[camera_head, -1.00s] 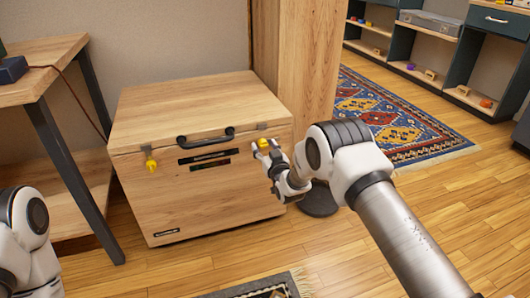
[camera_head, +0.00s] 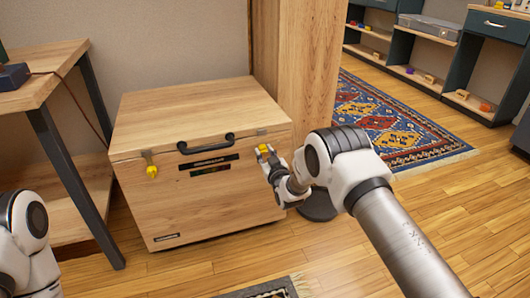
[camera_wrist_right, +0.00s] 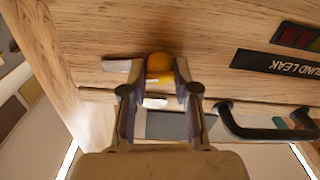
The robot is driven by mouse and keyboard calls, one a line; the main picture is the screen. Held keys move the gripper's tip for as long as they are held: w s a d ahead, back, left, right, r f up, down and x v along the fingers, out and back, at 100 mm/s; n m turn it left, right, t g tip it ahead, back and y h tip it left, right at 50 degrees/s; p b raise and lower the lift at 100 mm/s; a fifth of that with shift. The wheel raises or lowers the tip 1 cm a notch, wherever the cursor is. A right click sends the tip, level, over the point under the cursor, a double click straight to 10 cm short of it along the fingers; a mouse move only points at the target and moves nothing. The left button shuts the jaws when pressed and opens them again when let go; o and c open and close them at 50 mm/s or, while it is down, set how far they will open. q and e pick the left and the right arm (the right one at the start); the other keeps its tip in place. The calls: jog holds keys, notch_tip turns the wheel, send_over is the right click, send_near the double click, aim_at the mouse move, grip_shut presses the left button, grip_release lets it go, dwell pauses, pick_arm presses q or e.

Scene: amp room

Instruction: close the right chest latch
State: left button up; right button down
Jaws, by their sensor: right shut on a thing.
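The wooden chest (camera_head: 225,196) stands on the floor with its lid down. Its right latch has a yellow knob (camera_head: 263,148) at the front right, below the lid seam. My right gripper (camera_head: 268,158) is at this knob. In the right wrist view the yellow knob (camera_wrist_right: 160,66) sits between the two fingertips of my right gripper (camera_wrist_right: 154,80), which are shut on it. The fingers partly hide the latch's metal parts. The left latch (camera_head: 150,168), also with a yellow knob, hangs on the chest's front left. My left gripper is out of view.
A black handle (camera_head: 206,143) sits between the latches; it also shows close beside my right gripper in the wrist view (camera_wrist_right: 250,130). A wooden table (camera_head: 40,85) stands at the left, a wooden pillar (camera_head: 305,70) behind the chest. Open floor (camera_head: 340,255) lies in front.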

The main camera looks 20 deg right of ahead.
jog(key=n+p, duration=0.1)
jog(key=n, duration=0.2)
jog(key=shift+r, duration=0.15)
jog(key=n+p, duration=0.1)
jog(key=n, duration=0.4)
jog(key=shift+p, duration=0.3)
jog(key=n+p, duration=0.1)
jog(key=n, duration=0.7)
jog(key=c, duration=0.8)
grip_release()
jog(key=shift+c, duration=0.2)
jog(key=shift+f, duration=0.2)
